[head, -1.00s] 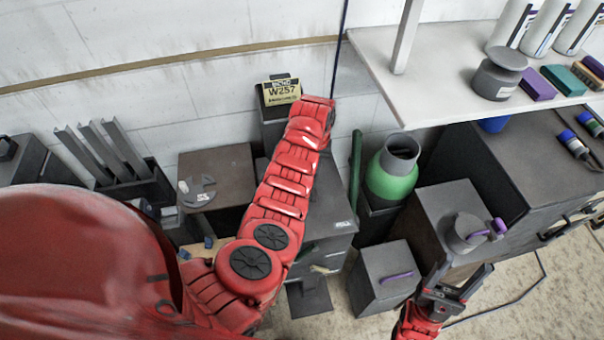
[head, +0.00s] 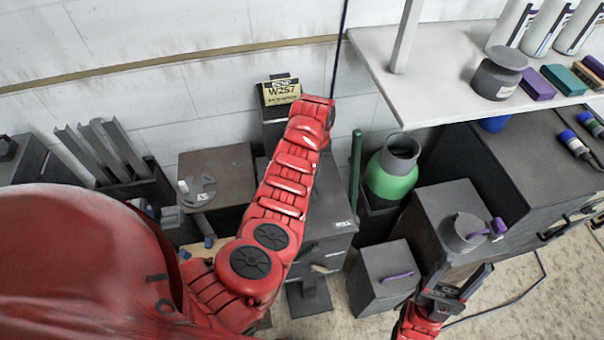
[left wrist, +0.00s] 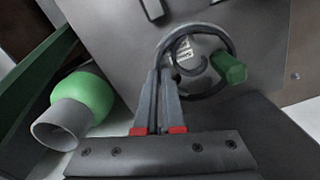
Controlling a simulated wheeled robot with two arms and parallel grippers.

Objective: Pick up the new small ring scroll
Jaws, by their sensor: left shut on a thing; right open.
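A dark ring scroll (left wrist: 232,48) with an open round rim, a pale label and a green handle (left wrist: 229,67) shows in the left wrist view, in front of a grey box face. My left gripper (left wrist: 161,74) is shut on the left side of its rim. In the head view my own red arm hides this gripper and most of the ring. My right gripper (head: 458,284) is open and empty at the lower right of the head view, in front of a grey box with a round grey piece and purple handle on top (head: 464,232).
A green and grey vase-like vessel (head: 391,172) stands right of my left arm; it also shows in the left wrist view (left wrist: 82,97). A brown-topped box (head: 230,170) holds a flat grey scroll piece (head: 198,192). A white shelf (head: 440,90) overhangs at upper right. A low grey box (head: 385,260) stands below.

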